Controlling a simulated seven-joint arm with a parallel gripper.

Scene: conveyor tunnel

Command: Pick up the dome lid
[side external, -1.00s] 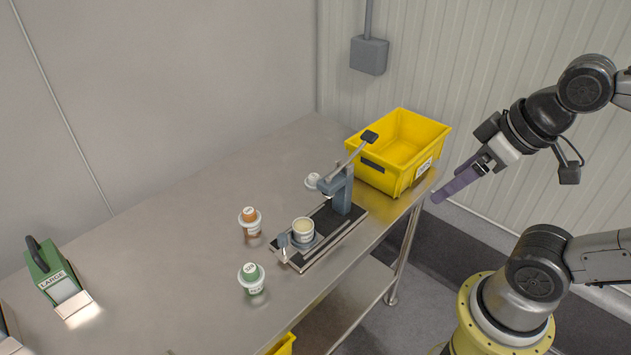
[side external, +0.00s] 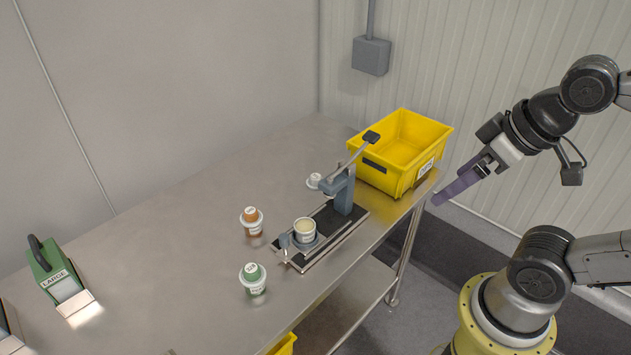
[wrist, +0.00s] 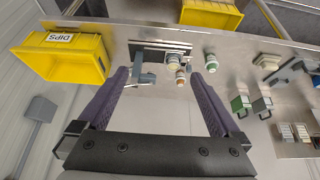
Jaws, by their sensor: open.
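I cannot tell for sure which thing is the dome lid; the small lidded pieces are the candidates. One has an orange top (side external: 251,215), one a green top (side external: 252,272), and a whitish one (side external: 314,180) stands behind the press, partly hidden. The orange-topped piece (wrist: 181,81) and the green-topped piece (wrist: 211,64) also show in the wrist view. An open cream-filled cup (side external: 304,229) sits on the press base. My gripper (side external: 439,199) is open and empty, right of the table edge; its two purple fingers also show spread in the wrist view (wrist: 160,74).
A grey lever press (side external: 343,191) stands on a dark base near the table's front edge. A yellow bin (side external: 405,150) is at the table's far right end. A green box labelled LARGE (side external: 60,277) is at the left. The table's middle left is clear.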

